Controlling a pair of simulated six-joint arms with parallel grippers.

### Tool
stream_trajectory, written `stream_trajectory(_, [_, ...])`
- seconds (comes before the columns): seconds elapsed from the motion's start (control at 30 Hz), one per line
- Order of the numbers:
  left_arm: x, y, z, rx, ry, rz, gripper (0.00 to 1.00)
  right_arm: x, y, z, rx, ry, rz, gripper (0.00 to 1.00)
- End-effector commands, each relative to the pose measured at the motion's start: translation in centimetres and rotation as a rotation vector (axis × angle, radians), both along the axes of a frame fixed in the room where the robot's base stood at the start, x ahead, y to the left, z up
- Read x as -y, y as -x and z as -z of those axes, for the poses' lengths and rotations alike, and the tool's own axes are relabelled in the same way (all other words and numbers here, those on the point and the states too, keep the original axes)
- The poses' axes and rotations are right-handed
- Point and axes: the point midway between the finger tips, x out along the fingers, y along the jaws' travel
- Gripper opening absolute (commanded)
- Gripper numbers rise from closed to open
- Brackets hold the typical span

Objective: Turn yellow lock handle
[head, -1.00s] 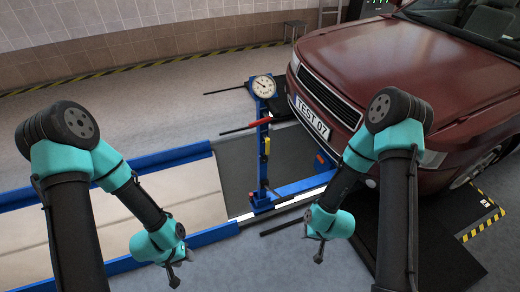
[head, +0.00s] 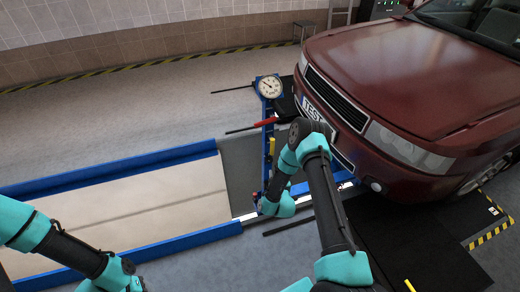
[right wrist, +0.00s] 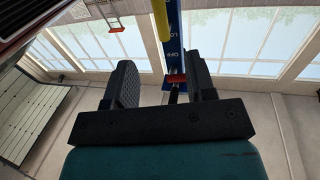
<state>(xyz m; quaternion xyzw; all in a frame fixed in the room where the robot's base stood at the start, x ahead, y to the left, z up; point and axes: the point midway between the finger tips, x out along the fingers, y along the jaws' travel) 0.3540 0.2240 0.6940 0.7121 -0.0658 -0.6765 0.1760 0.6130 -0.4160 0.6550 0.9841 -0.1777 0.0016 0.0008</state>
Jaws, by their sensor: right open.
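The yellow lock handle (head: 271,147) is on the blue upright post of the jack, below the dial gauge (head: 269,87). A yellow part, likely this handle, shows at the top of the right wrist view (right wrist: 162,18). My right gripper (head: 258,203) is low at the post's foot, mostly hidden by my own wrist. In the right wrist view its two dark fingers (right wrist: 160,88) are apart. A small red part (right wrist: 176,78) and the blue post show between them; contact cannot be told. My left arm is at the lower left; its gripper is largely cut off.
A dark red car (head: 430,80) stands at the right, close to the jack. A red-gripped lever (head: 264,122) sticks out left from the post above the yellow handle. Blue rails (head: 110,172) border the pit at the left. Floor beyond them is clear.

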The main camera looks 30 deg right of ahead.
Motion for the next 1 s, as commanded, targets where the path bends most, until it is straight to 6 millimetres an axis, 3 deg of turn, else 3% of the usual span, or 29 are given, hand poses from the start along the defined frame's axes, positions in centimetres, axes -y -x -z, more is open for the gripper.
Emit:
stream_trajectory(0.47, [0.0, 0.0, 0.0, 0.0, 0.0, 0.0, 0.43, 0.3, -1.0, 0.0, 0.0, 0.0, 0.0, 0.5])
stream_trajectory(1.0, [0.0, 0.0, 0.0, 0.0, 0.0, 0.0, 0.43, 3.2, -8.8, 0.0, 0.0, -0.001, 0.0, 0.5])
